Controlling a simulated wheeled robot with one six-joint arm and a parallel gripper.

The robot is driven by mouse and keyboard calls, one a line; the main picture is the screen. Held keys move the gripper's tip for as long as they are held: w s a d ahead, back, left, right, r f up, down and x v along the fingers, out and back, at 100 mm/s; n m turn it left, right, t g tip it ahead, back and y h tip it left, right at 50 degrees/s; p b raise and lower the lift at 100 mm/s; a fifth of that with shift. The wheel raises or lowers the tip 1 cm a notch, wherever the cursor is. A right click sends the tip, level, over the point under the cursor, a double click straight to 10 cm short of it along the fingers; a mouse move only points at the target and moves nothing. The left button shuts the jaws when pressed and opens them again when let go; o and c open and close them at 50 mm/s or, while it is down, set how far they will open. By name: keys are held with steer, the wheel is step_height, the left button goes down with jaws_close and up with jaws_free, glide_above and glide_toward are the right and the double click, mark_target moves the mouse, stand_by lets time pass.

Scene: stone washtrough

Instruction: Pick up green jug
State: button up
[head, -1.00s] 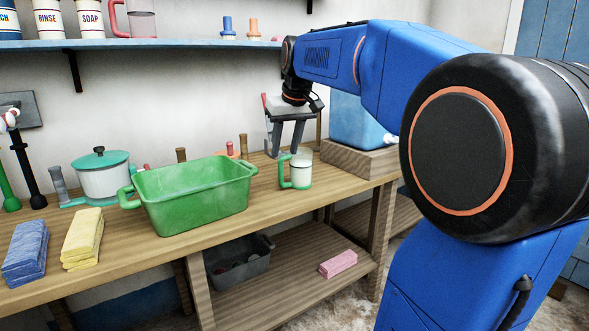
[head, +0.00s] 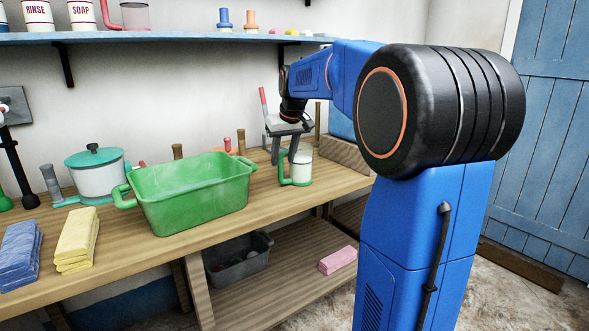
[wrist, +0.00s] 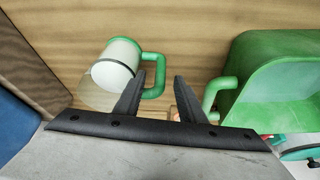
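The green jug (head: 301,167) stands upright on the wooden bench, right of the green basin. It has a pale body, a green base and a green handle on its left side. In the wrist view the jug (wrist: 118,64) is left of centre, with its green handle reaching toward the middle. My gripper (head: 287,165) is open and empty just above the bench at the jug's handle. In the wrist view my gripper (wrist: 160,82) has its two dark fingers apart, the left one overlapping the handle. I cannot tell whether it touches.
The green basin (head: 196,202) stands close left of my gripper. A blue container (head: 342,123) on a wooden block (head: 345,157) is close behind on the right. A white pot (head: 98,178), yellow cloths (head: 77,240) and blue cloths (head: 20,254) are further left. A shelf (head: 150,38) runs above.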

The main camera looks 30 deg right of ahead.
mark_target(282, 164)
steer(key=shift+x, duration=3.35)
jaws_close()
